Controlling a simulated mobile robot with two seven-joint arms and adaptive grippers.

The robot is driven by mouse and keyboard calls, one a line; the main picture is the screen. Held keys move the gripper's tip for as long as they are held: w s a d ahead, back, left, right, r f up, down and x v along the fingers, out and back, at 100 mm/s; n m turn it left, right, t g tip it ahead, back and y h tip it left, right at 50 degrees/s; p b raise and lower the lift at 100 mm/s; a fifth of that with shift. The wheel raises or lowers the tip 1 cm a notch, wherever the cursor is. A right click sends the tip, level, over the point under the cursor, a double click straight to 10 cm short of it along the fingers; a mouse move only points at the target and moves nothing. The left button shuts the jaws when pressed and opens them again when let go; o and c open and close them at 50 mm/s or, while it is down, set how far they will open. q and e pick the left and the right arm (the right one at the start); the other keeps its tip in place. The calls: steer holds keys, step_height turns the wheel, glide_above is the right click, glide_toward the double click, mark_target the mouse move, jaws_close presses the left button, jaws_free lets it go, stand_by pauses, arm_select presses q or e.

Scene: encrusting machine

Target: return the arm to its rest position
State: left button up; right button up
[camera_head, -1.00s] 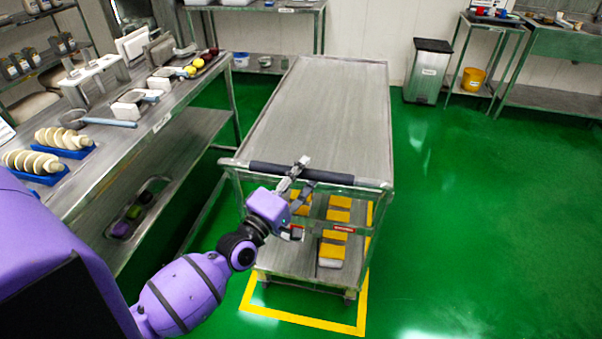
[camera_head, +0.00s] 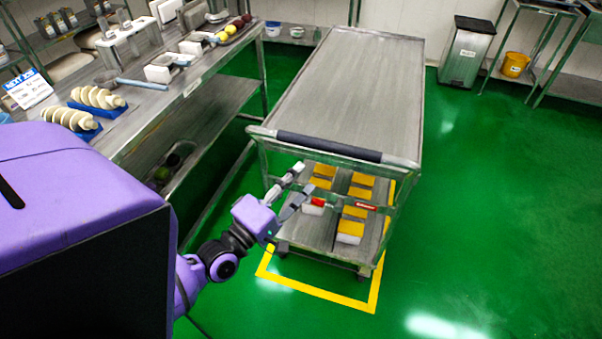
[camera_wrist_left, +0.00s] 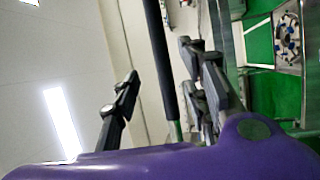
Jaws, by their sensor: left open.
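My left gripper (camera_head: 294,189) is open and looks empty. In the head view it is in front of the near end of the steel cart (camera_head: 340,90), below the cart's dark handle bar (camera_head: 328,146). I cannot tell whether it touches the cart. In the left wrist view the two fingers of the gripper (camera_wrist_left: 160,95) stand wide apart, with a dark bar (camera_wrist_left: 161,55) showing between them. My purple left arm (camera_head: 190,280) comes in from the lower left. My right gripper is not in view.
The cart's lower shelf holds several yellow-topped boxes (camera_head: 352,225). A steel table (camera_head: 165,105) at the left carries trays of pastries (camera_head: 98,97) and tools. The green floor (camera_head: 500,210) at right is clear.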

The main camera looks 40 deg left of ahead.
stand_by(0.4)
arm_select(q)
steer(key=s+d+f+m+g+p, duration=0.1)
steer(key=s+d+f+m+g, duration=0.2)
steer(key=f+m, duration=0.3)
steer(key=s+d+f+m+g, duration=0.3)
steer(key=f+m, duration=0.4)
steer(key=s+d+f+m+g+y+p, duration=0.1)
steer(key=s+d+f+g, duration=0.1)
steer(key=s+f, duration=0.3)
steer(key=s+d+f+m+g+y+p, duration=0.1)
steer(key=s+f, duration=0.4)
steer(key=s, duration=0.8)
steer(key=shift+s+d+m+g, duration=0.3)
steer(key=shift+d+m+g, duration=0.3)
steer(key=shift+g, duration=0.5)
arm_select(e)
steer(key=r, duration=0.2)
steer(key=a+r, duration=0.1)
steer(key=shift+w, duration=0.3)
arm_select(q)
steer(key=shift+f, duration=0.1)
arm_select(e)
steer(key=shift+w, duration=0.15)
